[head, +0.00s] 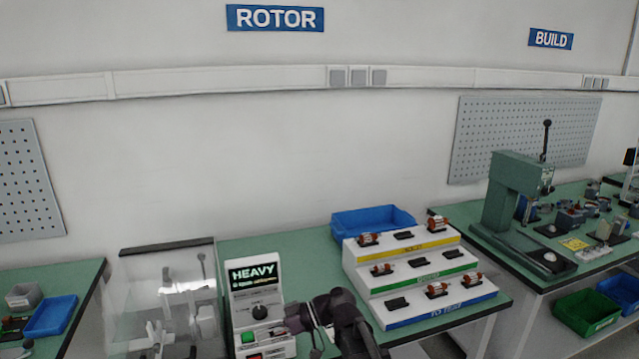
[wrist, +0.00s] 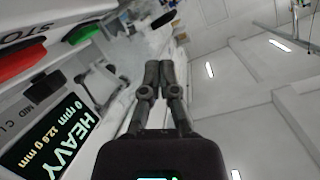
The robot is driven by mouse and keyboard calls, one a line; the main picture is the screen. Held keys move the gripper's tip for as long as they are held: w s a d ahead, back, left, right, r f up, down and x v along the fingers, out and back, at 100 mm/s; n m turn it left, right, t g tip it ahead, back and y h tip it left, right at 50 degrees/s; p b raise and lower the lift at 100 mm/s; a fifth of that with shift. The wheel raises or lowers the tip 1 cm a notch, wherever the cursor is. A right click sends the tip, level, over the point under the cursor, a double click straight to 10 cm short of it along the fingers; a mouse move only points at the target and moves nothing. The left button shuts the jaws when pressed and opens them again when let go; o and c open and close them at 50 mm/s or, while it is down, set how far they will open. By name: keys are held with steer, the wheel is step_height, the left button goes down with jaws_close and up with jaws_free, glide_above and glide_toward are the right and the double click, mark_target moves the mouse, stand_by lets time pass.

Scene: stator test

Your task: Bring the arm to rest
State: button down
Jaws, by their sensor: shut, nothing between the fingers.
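My gripper (wrist: 160,68) shows in the wrist view with its two dark fingers side by side, shut and with nothing between them. In the head view my dark arm and wrist are at the bottom centre, just right of the white control box (head: 258,308). I cannot make out the fingertips clearly there. The box's screen (head: 253,273) reads HEAVY, and it also shows turned on its side in the wrist view (wrist: 50,140).
A clear-covered machine (head: 168,300) stands left of the box. A three-step rack (head: 425,318) with several rotors and a blue bin (head: 372,222) are to the right. A green press (head: 515,195) stands on the far right bench.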

steer(key=s+d+f+m+t+h+p, duration=0.1)
steer(key=d+m+h+p, duration=0.3)
steer(key=d, duration=1.1)
steer(key=s+d+f+m+t+h+p, duration=0.1)
steer(key=d+f+m+t+h+p, duration=0.2)
steer(key=d+m+h, duration=0.7)
steer(key=d+m+p, duration=0.1)
steer(key=d+m, duration=0.1)
steer(key=d, duration=0.3)
steer(key=shift+s+p, duration=0.35)
steer(key=shift+s, duration=0.05)
steer(key=shift+f, duration=0.1)
